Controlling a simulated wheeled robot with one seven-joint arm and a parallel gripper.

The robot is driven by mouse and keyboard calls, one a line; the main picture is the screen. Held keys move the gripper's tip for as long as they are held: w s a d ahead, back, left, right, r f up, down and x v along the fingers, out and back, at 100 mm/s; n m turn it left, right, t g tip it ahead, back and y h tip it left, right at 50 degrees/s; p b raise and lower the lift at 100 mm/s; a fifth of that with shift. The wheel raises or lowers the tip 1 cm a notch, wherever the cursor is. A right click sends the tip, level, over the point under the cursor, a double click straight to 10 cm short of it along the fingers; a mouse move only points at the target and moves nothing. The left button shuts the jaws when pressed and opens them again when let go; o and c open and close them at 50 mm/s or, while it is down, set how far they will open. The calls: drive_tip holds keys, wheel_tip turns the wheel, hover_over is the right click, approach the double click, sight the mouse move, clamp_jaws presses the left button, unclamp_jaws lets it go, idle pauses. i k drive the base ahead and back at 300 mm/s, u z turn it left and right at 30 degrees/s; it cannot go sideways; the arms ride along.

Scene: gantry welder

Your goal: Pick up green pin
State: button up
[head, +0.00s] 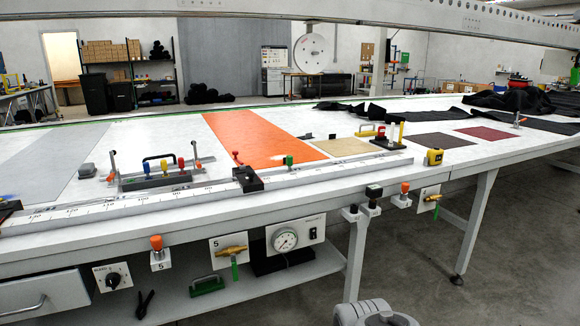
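A small green-topped pin (288,161) stands upright by the long white ruler rail (330,167), in front of the orange sheet (245,138). A dark block (248,180) with a red-tipped lever sits to its left. Two other green pieces hang at the table's front: one under the brass valve (235,270) and one under the right valve (436,212). I cannot tell for sure which green piece is the pin. A grey rounded part of my own body shows at the bottom edge. My gripper is not in view.
A clamp fixture (155,177) with several coloured knobs stands on the left of the table. A yellow tape measure (434,157) lies near the right front edge. A gauge (285,239) and a green-handled tool (207,285) are below the tabletop. The floor at right is clear.

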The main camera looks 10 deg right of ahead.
sight(289, 158)
drive_tip(key=z, duration=0.25)
drive_tip(key=k, duration=0.35)
drive_tip(key=z, duration=0.3)
drive_tip(key=i, duration=1)
drive_tip(key=u, duration=1.1)
